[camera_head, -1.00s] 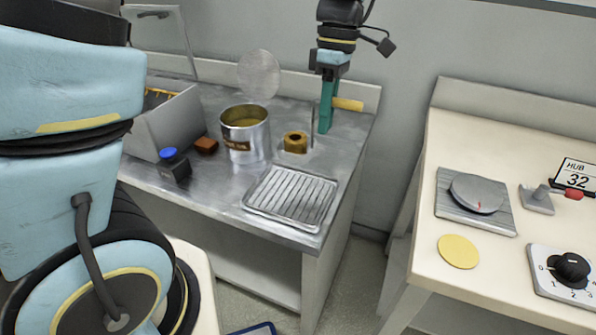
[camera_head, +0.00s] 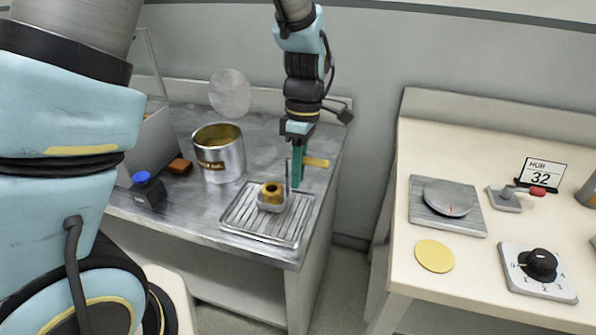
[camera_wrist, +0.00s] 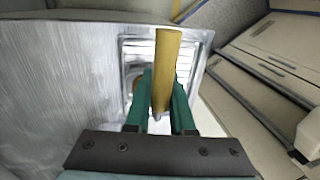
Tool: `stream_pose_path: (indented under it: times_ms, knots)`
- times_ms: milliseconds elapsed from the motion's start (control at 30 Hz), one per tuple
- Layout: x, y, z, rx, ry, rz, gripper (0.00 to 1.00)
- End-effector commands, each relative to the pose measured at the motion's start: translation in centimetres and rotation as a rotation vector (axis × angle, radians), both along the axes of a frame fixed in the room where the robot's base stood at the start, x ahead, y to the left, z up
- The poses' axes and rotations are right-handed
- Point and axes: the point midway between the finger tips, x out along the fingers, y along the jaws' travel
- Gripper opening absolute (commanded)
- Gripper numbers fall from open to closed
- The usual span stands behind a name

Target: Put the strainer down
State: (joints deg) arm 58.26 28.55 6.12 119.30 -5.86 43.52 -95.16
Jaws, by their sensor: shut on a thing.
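My gripper (camera_head: 299,168) is shut on the yellow handle (camera_head: 317,162) of the strainer; its teal fingers point down. In the wrist view the handle (camera_wrist: 166,65) stands between the fingers (camera_wrist: 161,100). The strainer's thin upright rod runs down to a small grey basket (camera_head: 271,207), with a brass-coloured ring-like piece (camera_head: 272,190) in it. The basket appears upright over the middle of the ribbed metal drip tray (camera_head: 240,225). I cannot tell whether it touches the ribs. In the wrist view the tray (camera_wrist: 135,47) lies beneath the handle, and the basket is mostly hidden.
A gap separates this bench from the cream table (camera_head: 470,250) at right.

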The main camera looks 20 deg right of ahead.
Motion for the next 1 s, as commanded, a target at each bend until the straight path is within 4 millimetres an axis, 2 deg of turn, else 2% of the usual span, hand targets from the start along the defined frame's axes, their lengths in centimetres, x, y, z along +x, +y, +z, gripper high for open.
stream_pose_path:
  times_ms: [100, 133, 400, 733, 867, 1000]
  knots:
    - [0.0, 0.0, -0.1, -0.001, -0.001, 0.000, 0.00]
    - [0.0, 0.0, -0.2, 0.000, 0.000, 0.000, 0.24]
    - [0.0, 0.0, -0.1, 0.000, 0.000, 0.000, 0.52]
    - [0.1, -0.1, 0.5, -0.002, -0.002, 0.000, 0.52]
    - [0.4, -0.4, 2.3, -0.005, -0.004, 0.001, 0.52]
    - [0.8, -0.9, 5.3, -0.005, -0.004, 0.000, 0.52]
